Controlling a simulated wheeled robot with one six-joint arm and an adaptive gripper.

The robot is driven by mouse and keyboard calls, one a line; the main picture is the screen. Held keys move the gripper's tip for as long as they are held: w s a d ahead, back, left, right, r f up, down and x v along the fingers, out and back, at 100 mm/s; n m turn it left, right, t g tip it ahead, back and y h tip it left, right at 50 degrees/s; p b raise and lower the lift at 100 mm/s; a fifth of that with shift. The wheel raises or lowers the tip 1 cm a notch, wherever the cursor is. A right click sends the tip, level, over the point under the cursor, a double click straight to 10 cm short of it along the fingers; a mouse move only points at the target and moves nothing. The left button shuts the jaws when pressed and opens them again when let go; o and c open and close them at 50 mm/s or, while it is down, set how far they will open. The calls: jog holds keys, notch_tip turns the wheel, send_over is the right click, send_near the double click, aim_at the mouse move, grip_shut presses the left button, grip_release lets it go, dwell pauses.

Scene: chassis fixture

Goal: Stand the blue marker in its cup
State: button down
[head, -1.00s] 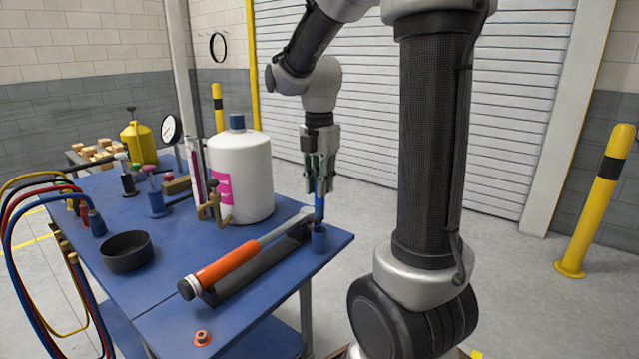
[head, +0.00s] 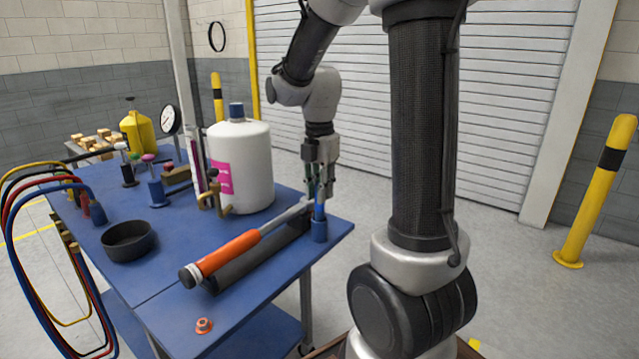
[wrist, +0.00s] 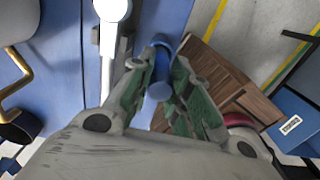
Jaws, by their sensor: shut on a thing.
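My gripper (head: 319,192) points down at the table's far right corner, shut on the blue marker (head: 319,211). The marker is about upright, and its lower end meets the mouth of the small blue cup (head: 319,232) in the head view. How deep it reaches inside is hidden. In the wrist view, the marker's round blue end (wrist: 160,91) shows between the green-padded fingers (wrist: 161,100). The blue cup (wrist: 161,41) shows beyond it, partly covered by the fingers.
An orange-handled tool (head: 229,255) lies on a dark rest just left of the cup. A large white jug (head: 243,170) stands behind it. A black bowl (head: 128,243) and an orange ring (head: 204,326) are on the blue table (head: 165,285). The table edge is close right of the cup.

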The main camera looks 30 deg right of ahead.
jog(key=shift+f, duration=0.9)
jog(key=c, duration=1.3)
grip_release()
jog(key=shift+o, duration=0.2)
jog(key=shift+r, duration=0.1)
notch_tip(320, 180, up, 9)
jog(key=shift+f, duration=0.1)
